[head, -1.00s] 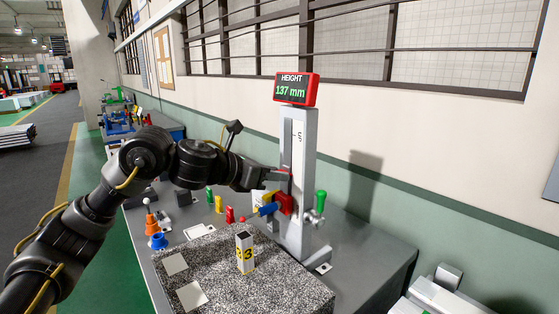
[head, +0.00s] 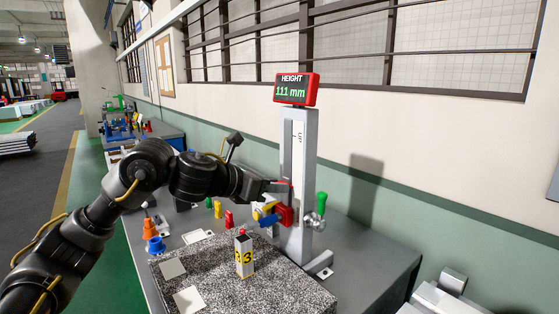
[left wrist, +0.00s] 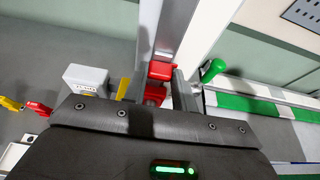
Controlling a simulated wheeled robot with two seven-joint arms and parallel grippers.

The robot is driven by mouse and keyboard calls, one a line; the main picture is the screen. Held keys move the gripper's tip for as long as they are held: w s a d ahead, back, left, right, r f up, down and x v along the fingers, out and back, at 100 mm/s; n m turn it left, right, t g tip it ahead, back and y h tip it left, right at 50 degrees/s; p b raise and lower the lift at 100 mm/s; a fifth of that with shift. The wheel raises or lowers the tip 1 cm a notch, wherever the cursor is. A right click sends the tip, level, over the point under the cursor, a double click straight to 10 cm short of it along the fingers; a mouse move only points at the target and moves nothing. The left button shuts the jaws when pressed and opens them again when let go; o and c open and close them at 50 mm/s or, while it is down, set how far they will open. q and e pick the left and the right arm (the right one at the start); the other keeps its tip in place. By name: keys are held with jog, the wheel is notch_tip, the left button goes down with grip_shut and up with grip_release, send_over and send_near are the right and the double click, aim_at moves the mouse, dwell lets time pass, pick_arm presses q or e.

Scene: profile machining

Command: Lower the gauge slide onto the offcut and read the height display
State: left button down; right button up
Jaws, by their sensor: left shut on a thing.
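The height gauge has a grey upright column (head: 297,180) with a red display (head: 296,89) on top reading 111 mm. Its red slide (head: 284,215) is on the column above the granite block. My left gripper (head: 281,187) is shut on the slide; in the left wrist view the fingers (left wrist: 157,88) stand either side of the red slide (left wrist: 160,71). The offcut (head: 244,256), a pale upright piece marked 83 in yellow, stands on the granite block. The slide is apart from it, higher and to its right. My right gripper is not in view.
The speckled granite block (head: 290,290) bears two pale square plates, one of them at its front left (head: 189,299). A green-handled lever (head: 321,204) sits right of the column. Orange and blue pieces (head: 153,237) and small red, green and yellow pieces stand on the grey bench behind.

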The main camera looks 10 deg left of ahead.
pick_arm(q)
jog(key=shift+f+b, duration=0.5)
jog(key=shift+f, duration=0.15)
dwell(0.3)
dwell(0.5)
jog(key=c, duration=1.2)
grip_release()
jog(key=shift+c, duration=0.2)
jog(key=shift+a, duration=0.1)
jog(key=shift+s+a, duration=0.95)
jog(key=shift+s, duration=0.2)
jog(key=shift+s+a, duration=0.95)
jog(key=shift+s, duration=0.2)
